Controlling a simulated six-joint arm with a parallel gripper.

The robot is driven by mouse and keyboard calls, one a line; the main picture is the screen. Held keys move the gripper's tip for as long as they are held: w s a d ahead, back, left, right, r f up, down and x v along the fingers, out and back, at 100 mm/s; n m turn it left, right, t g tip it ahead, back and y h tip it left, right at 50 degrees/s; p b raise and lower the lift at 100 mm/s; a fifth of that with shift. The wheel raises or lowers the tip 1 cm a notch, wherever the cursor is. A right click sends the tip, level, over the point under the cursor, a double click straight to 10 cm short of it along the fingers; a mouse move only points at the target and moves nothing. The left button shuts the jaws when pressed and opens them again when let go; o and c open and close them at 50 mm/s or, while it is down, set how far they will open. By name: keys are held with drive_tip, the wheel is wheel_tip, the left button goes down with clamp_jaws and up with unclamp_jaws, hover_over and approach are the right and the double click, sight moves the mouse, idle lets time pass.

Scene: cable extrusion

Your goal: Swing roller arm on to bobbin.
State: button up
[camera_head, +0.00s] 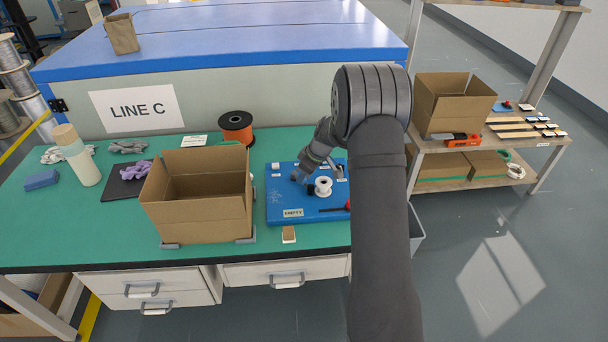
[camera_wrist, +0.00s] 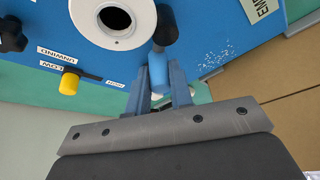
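The blue winding unit (camera_head: 280,208) lies on the green bench, with the white bobbin (camera_head: 323,186) standing on it. In the wrist view the bobbin (camera_wrist: 116,18) is a white ring with a dark centre hole. The roller arm (camera_wrist: 158,68) is a light-blue bar with a dark rounded end that lies beside the bobbin's right edge. Whether that end touches the bobbin is unclear. My gripper (camera_wrist: 159,75) has one finger on each side of the blue bar, with little or no gap, and appears shut on it. In the head view my gripper (camera_head: 300,176) is over the unit's left part, its fingertips too small to judge.
An open cardboard box (camera_head: 205,222) stands just left of the unit. An orange-and-black spool (camera_head: 236,127) stands behind. A yellow knob (camera_wrist: 69,84) and a black knob (camera_wrist: 10,38) are on the unit. A bottle (camera_head: 78,155) stands far left.

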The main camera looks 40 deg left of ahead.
drive_tip(key=o, duration=0.4)
drive_tip(key=shift+r, duration=0.1)
drive_tip(key=v, duration=1.7)
drive_tip(key=x, duration=1.7)
